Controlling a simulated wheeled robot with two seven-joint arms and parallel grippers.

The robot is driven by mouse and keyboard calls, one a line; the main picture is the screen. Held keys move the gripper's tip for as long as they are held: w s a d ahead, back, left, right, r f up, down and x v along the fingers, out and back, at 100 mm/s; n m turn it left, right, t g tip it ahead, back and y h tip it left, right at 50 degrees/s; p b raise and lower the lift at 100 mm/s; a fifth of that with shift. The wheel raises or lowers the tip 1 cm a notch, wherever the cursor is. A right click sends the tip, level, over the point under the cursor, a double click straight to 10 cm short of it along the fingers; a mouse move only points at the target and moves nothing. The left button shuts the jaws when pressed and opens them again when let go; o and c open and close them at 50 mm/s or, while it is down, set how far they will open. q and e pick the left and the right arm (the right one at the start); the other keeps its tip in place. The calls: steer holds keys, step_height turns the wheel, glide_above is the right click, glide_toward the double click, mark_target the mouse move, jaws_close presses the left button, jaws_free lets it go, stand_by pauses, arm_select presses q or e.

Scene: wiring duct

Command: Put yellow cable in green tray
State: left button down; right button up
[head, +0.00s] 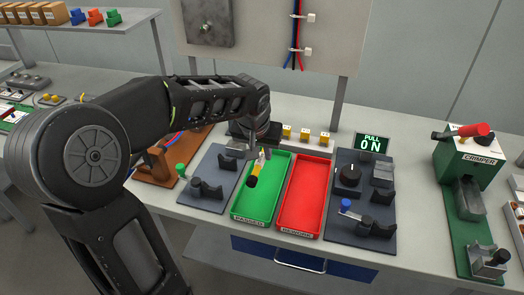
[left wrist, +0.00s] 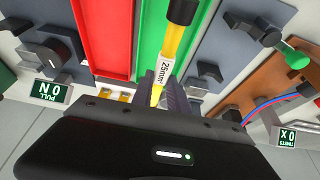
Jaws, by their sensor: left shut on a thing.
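The yellow cable (left wrist: 174,50) has a black end and a white label reading 25mm. In the left wrist view my left gripper (left wrist: 165,88) is shut on it. In the head view the cable (head: 254,172) hangs tilted, black end down, over the back left part of the green tray (head: 266,198); I cannot tell whether it touches the tray. My left gripper (head: 257,150) is above the tray's back end, partly hidden by its own arm. The green tray is otherwise empty and labelled PASSED at the front. My right gripper is not in view.
An empty red tray (head: 304,200) stands right beside the green one. A dark fixture plate (head: 212,190) is to the left, and a pull tester (head: 360,200) with a display reading ON to the right. A green crimper (head: 465,190) is at far right. Yellow blocks (head: 304,134) stand behind the trays.

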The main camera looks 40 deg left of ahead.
arm_select(q)
steer(key=shift+f+b, duration=3.5)
steer(key=shift+f, duration=0.3)
steer(key=c, duration=1.2)
jaws_free()
steer(key=shift+r, duration=0.1)
steer(key=v, duration=0.7)
steer(key=shift+s+r, duration=0.15)
steer(key=shift+r, duration=0.15)
